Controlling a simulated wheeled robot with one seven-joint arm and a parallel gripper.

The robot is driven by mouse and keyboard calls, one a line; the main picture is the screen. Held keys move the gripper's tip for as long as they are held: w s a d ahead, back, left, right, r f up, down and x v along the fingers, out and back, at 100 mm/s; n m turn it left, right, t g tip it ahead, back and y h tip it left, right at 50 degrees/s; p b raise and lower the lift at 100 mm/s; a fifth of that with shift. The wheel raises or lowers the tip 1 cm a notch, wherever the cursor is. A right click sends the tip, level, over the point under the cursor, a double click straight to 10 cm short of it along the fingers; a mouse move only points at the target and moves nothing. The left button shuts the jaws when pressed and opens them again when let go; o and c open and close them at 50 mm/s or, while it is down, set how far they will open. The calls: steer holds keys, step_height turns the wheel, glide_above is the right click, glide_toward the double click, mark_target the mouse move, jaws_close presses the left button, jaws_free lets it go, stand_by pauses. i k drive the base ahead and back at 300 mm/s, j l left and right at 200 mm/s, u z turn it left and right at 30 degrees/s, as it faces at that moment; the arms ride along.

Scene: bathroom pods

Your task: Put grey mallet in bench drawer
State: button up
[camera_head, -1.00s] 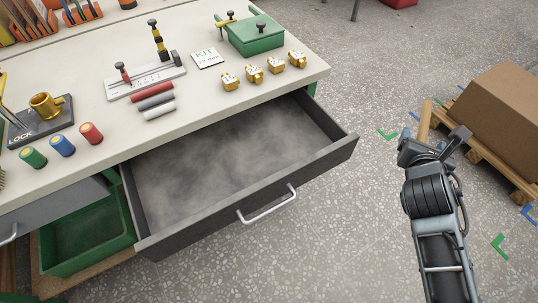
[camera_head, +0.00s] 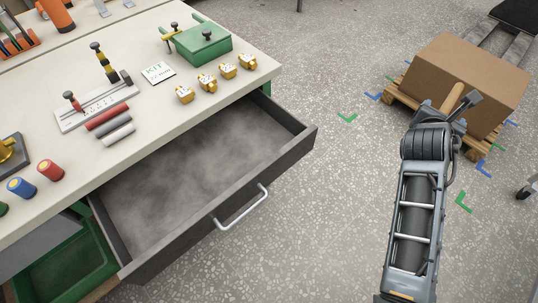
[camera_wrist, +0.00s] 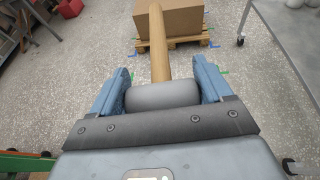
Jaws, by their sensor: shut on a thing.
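My gripper (camera_head: 449,115) is at the right of the head view, out over the floor and apart from the bench. In the wrist view my gripper (camera_wrist: 165,92) is shut on the grey mallet, with a blue finger on each side of its grey head (camera_wrist: 163,95). The mallet's wooden handle (camera_wrist: 158,45) points away from the gripper; it also shows in the head view (camera_head: 452,97). The bench drawer (camera_head: 190,185) is pulled open at the left of centre, with a dark front and a silver handle (camera_head: 241,208). Its grey inside looks empty.
A cardboard box (camera_head: 465,78) on a wooden pallet (camera_head: 407,97) stands beyond my gripper. The bench top (camera_head: 160,115) holds a green box (camera_head: 203,45), several gold blocks and coloured cylinders. A green bin (camera_head: 70,262) sits below. The floor between drawer and arm is clear.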

mark_target(230, 152)
steer(key=j, duration=1)
steer(key=i+j, duration=0.15)
steer(key=j, duration=1.85)
steer(key=i, duration=0.05)
